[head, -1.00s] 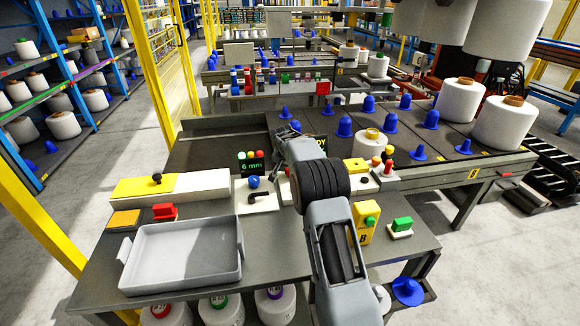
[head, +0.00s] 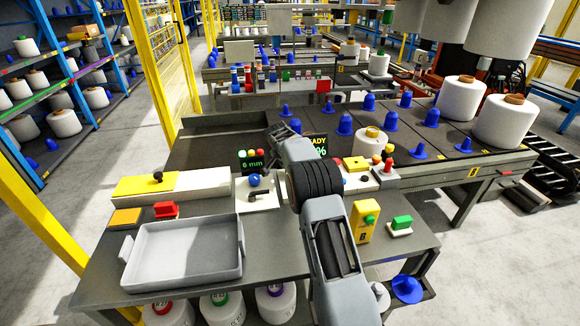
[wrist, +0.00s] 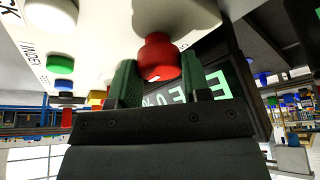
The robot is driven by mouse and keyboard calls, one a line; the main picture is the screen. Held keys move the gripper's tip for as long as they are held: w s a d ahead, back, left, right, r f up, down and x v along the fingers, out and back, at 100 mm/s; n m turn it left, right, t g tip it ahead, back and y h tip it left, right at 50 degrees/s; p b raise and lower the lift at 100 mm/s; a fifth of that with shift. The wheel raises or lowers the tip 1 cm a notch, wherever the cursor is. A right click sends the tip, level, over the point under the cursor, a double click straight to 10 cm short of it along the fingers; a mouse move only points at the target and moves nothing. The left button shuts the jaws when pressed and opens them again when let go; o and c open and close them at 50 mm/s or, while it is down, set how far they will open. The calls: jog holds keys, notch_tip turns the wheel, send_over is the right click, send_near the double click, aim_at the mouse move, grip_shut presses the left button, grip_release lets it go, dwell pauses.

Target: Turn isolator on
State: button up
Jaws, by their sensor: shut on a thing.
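In the wrist view a red knob (wrist: 158,55) sits on a white panel (wrist: 105,30). My gripper (wrist: 160,78) has its two green fingers on either side of the knob and is shut on it. No label for the isolator can be read, so I cannot tell from lettering whether this knob is it. In the head view my arm covers the gripper and the knob. A dark screen (head: 318,148) with green figures stands behind my arm; it also shows in the wrist view (wrist: 208,82).
A green button (wrist: 60,64) and a blue one sit on the panel beside my gripper. A grey tray (head: 185,255), a red switch (head: 166,210), a yellow box (head: 364,222) and a green switch (head: 401,223) stand on the bench. White yarn bobbins (head: 459,100) stand at the right.

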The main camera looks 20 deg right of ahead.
jog(key=shift+f, duration=0.1)
jog(key=o, duration=0.9)
jog(key=p+v, duration=0.1)
jog(key=v, duration=1.3)
jog(key=shift+a, duration=0.15)
